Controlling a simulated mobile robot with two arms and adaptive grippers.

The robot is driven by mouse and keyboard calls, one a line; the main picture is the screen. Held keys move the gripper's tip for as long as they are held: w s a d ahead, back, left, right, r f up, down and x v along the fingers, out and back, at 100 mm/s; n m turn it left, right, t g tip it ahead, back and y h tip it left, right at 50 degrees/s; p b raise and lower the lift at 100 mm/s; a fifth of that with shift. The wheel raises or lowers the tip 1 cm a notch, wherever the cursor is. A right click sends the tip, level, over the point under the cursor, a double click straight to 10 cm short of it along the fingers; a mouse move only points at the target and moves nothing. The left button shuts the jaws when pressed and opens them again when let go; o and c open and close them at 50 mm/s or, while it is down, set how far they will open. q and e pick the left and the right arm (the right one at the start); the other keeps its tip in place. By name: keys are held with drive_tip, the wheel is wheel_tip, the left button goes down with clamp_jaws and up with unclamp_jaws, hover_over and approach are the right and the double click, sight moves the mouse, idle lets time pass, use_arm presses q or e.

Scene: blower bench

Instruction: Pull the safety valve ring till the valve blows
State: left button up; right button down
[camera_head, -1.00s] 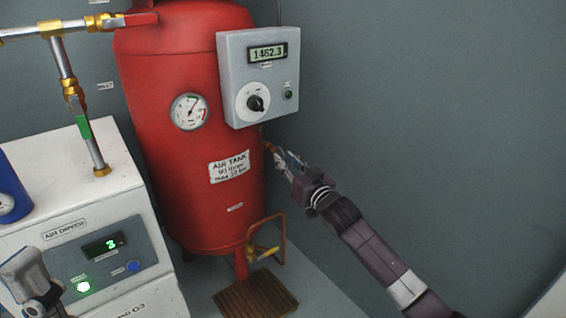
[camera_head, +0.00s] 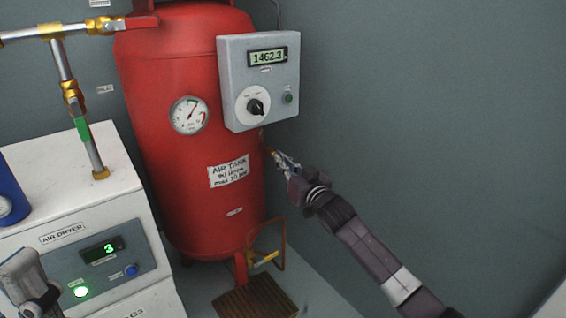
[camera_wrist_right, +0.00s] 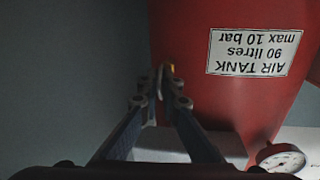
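The red air tank (camera_head: 190,130) stands upright in the middle of the head view. The brass safety valve (camera_head: 268,152) is a small fitting on its right side, mostly hidden by my right gripper (camera_head: 280,158). In the right wrist view the fingers of this gripper (camera_wrist_right: 160,95) come together at the tips. A thin silvery ring (camera_wrist_right: 158,78) stands edge-on between them, with a bit of brass (camera_wrist_right: 171,69) beside it against the tank. The fingers look closed on the ring. My left gripper (camera_head: 30,285) is at the lower left; its fingertips are not clear.
A grey panel (camera_head: 231,65) reading 1462.3 hangs just above the valve. A white air dryer (camera_head: 65,185) stands left. Free room lies right of the tank, before the wall (camera_head: 430,110).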

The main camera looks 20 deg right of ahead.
drive_tip(key=shift+s+d+r+p, duration=0.1)
drive_tip(key=shift+s+p, duration=0.1)
drive_tip(key=shift+p, duration=0.75)
drive_tip(key=shift+s+f, duration=0.1)
drive_tip(key=shift+f, duration=0.1)
drive_tip(key=c, duration=2.2)
unclamp_jaws()
drive_tip(key=shift+d, duration=0.15)
drive_tip(key=s, duration=0.4)
drive_tip(key=s+d, duration=0.1)
drive_tip(key=s, duration=0.3)
drive_tip(key=s+d, duration=0.1)
drive_tip(key=s, duration=0.3)
